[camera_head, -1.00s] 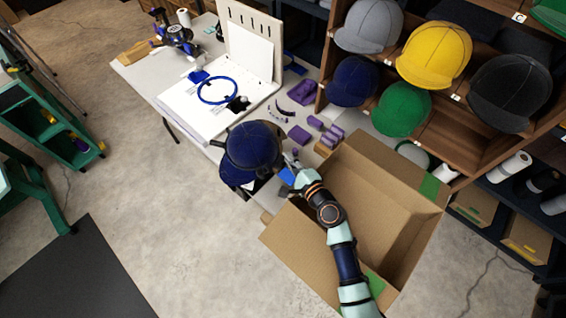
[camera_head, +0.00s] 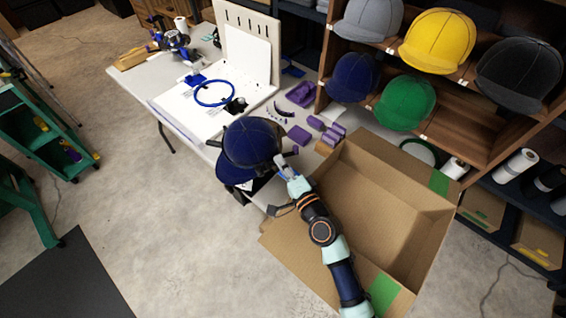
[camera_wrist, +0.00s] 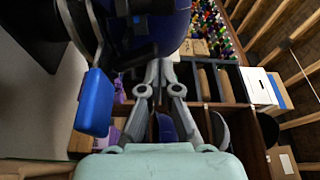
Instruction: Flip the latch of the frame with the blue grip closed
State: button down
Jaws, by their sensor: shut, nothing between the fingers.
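A navy blue cap (camera_head: 252,142) sits on a dark frame at the table's front edge. It also fills the top middle of the wrist view (camera_wrist: 150,28). A blue grip (camera_wrist: 96,102) on a curved metal lever hangs at the left of the wrist view, left of my fingers and apart from them. My gripper (camera_head: 280,160) is at the right side of the cap in the head view. In the wrist view its fingers (camera_wrist: 160,66) are together and empty, with tips just below the cap's dark mount. The latch's exact position and any contact are unclear.
An open cardboard box (camera_head: 372,215) stands under and right of my arm. The table (camera_head: 135,78) carries a blue ring (camera_head: 214,93) on a white board and several purple parts (camera_head: 299,135). Shelves with caps (camera_head: 405,103) stand at the right.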

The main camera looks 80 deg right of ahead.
jog(key=v, duration=1.2)
dwell(0.5)
